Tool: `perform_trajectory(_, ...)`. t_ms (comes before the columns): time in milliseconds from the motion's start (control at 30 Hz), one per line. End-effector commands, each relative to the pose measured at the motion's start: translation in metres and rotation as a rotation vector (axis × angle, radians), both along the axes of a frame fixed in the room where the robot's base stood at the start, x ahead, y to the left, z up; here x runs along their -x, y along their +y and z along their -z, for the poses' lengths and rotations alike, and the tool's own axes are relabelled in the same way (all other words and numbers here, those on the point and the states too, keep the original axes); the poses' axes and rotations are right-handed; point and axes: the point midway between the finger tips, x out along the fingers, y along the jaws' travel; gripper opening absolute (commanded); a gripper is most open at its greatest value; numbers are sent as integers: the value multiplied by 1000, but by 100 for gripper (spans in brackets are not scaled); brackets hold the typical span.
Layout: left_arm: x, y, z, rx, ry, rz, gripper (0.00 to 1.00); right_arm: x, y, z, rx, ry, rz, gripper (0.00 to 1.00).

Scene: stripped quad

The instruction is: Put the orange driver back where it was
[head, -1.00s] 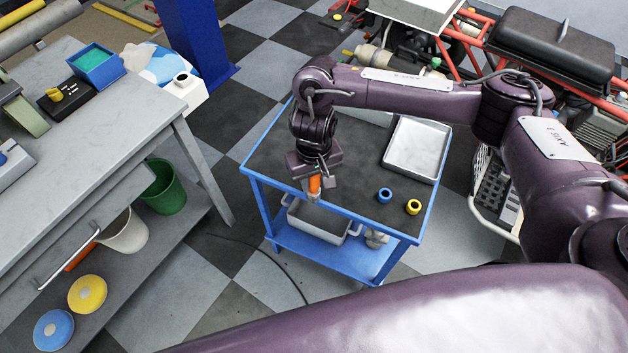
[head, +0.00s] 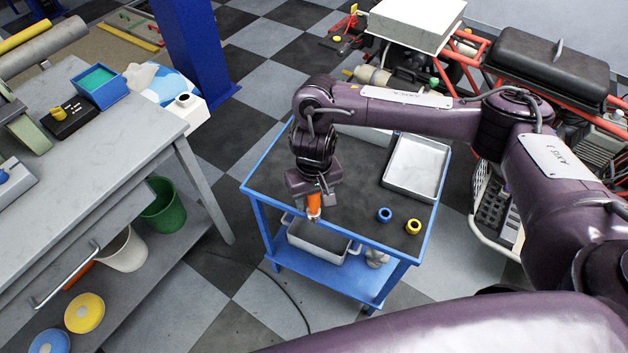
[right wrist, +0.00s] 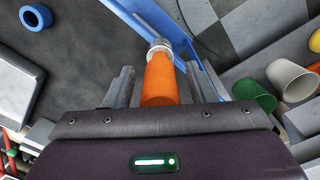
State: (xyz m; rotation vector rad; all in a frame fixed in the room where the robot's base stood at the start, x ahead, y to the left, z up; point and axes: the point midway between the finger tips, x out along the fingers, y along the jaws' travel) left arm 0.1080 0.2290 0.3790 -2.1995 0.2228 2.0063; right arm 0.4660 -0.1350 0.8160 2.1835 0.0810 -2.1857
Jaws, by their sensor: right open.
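The orange driver (head: 314,204) is at the left front edge of the blue cart's dark top (head: 345,208), below my right gripper (head: 316,196). In the right wrist view the driver (right wrist: 160,80) lies between the two fingers of my right gripper (right wrist: 150,88), with its pale end pointing away toward the cart's blue rim. The fingers stand apart on either side of it, and the jaws are open. I cannot tell whether the driver touches the cart top. My left gripper is not in view.
On the cart are a blue ring (head: 384,214), a yellow ring (head: 413,226) and a metal tray (head: 416,166). A grey workbench (head: 110,150) stands at left, with a green bin (head: 163,207) and a white bin (head: 124,250) below. A red-framed vehicle (head: 480,50) is behind.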

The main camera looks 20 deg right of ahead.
Motion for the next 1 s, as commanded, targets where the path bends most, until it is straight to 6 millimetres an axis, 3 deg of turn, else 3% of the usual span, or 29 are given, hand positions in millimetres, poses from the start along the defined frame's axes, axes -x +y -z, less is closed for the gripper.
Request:
perform_trajectory(33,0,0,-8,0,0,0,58,-2,0,-15,1,-5,-1,51)
perform_trajectory(300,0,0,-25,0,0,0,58,-2,0,-73,2,-5,-2,51)
perform_trajectory(500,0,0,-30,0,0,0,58,-1,0,-101,1,-4,-1,51)
perform_trajectory(1000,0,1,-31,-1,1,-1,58,0,0,-110,1,0,0,51)
